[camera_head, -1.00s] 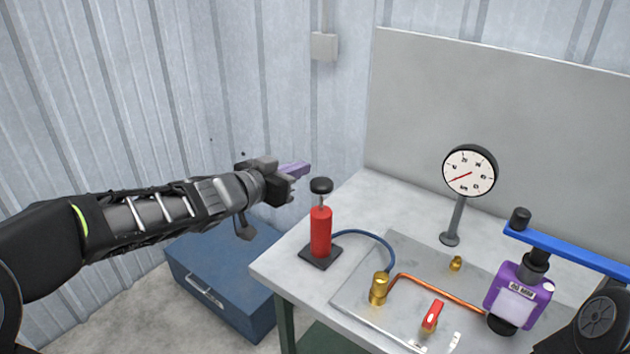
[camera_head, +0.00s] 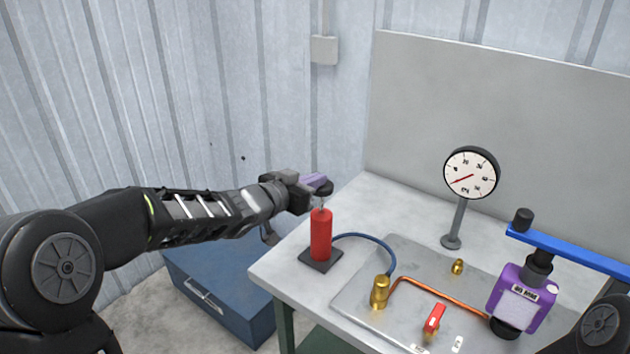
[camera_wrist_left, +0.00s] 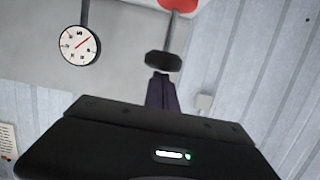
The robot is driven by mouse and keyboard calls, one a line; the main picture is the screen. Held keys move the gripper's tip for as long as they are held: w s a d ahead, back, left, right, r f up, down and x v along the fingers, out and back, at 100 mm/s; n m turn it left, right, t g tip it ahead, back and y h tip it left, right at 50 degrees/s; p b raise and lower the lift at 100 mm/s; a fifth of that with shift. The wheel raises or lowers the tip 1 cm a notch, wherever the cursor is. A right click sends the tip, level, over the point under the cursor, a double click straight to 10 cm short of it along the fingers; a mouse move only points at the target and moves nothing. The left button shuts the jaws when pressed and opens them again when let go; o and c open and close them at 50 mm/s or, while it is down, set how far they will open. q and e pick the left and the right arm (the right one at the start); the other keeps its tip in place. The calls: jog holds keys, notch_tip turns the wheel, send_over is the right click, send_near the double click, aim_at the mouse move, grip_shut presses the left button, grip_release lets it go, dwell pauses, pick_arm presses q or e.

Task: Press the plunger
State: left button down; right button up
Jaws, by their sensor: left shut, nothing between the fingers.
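The plunger is a red pump cylinder (camera_head: 321,235) on a dark square base at the table's left corner. Its black knob (camera_head: 325,188) sits on a thin rod at the top, partly covered by my gripper. My left gripper (camera_head: 316,181) is shut and empty, its purple fingers at the knob in the head view. In the left wrist view the fingers (camera_wrist_left: 161,92) point at the black knob (camera_wrist_left: 164,59), with the rod and red cylinder (camera_wrist_left: 180,5) beyond. I cannot tell whether the fingers touch the knob. My right gripper is out of view.
A blue hose (camera_head: 372,242) runs from the pump to a brass fitting (camera_head: 380,292). A dial gauge (camera_head: 470,173), red-handled valve (camera_head: 434,318), and purple device with a blue lever (camera_head: 565,247) stand to the right. A blue box (camera_head: 222,285) is on the floor.

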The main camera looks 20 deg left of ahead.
pick_arm(q)
notch_tip(320, 180, down, 6)
jog(key=b, duration=0.4)
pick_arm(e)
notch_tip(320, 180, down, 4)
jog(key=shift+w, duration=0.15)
pick_arm(q)
jog(key=shift+r, duration=0.1)
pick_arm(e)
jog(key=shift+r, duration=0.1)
